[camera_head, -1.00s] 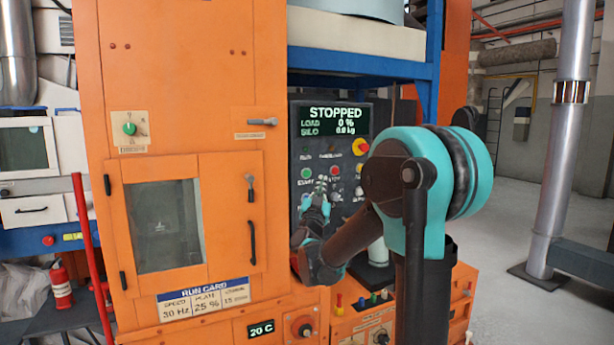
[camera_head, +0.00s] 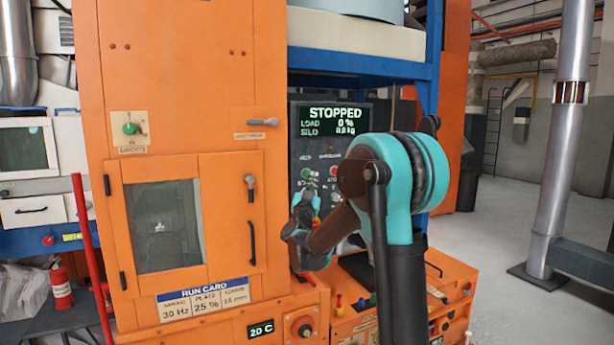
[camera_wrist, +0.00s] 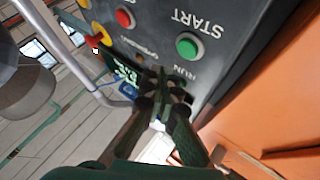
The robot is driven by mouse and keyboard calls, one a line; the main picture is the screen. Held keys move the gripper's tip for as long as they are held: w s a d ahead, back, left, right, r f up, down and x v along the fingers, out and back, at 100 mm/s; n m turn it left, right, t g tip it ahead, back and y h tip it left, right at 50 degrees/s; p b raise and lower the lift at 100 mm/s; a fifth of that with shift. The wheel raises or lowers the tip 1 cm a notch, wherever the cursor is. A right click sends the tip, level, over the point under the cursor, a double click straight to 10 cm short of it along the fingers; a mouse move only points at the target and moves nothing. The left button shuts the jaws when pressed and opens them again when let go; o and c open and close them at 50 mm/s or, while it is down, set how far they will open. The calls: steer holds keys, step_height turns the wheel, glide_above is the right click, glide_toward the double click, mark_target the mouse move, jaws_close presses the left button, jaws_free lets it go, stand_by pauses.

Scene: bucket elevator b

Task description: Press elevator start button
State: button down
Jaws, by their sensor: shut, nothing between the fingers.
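The green START button (camera_wrist: 189,46) sits on the dark control panel (camera_wrist: 150,35), its label upside down in the wrist view. In the head view the START button (camera_head: 306,172) shows just above my gripper (camera_head: 311,184). My gripper, also in the wrist view (camera_wrist: 166,82), is shut and empty. Its fingertips lie beside the button in that picture, over the area near the RUN label. I cannot tell whether they touch the panel. The panel display (camera_head: 335,121) reads STOPPED, LOAD 0 %, SILO 0.0 kg.
A red button (camera_wrist: 124,18) and a yellow-and-red knob (camera_wrist: 98,37) are on the same panel, close to START. The orange cabinet (camera_head: 180,75) stands left of the panel, with protruding handles. Open floor (camera_head: 500,235) lies to the right.

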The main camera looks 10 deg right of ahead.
mark_target(311, 167)
steer(key=shift+w+a, duration=0.2)
steer(key=shift+w, duration=0.35)
steer(key=shift+w+a, duration=0.15)
steer(key=shift+w, duration=0.4)
steer(key=shift+w, duration=0.1)
stand_by(0.6)
steer(key=shift+w+a, duration=0.15)
steer(key=shift+w, duration=0.1)
steer(key=shift+w+a, duration=0.1)
steer(key=shift+w, duration=0.3)
stand_by(0.8)
steer(key=shift+s, duration=0.1)
steer(key=shift+s+d, duration=0.25)
steer(key=shift+s, duration=0.45)
steer(key=s, duration=0.1)
steer(key=s+d, duration=0.1)
steer(key=s, duration=0.2)
steer(key=shift+s+d, duration=0.25)
steer(key=shift+s, duration=0.1)
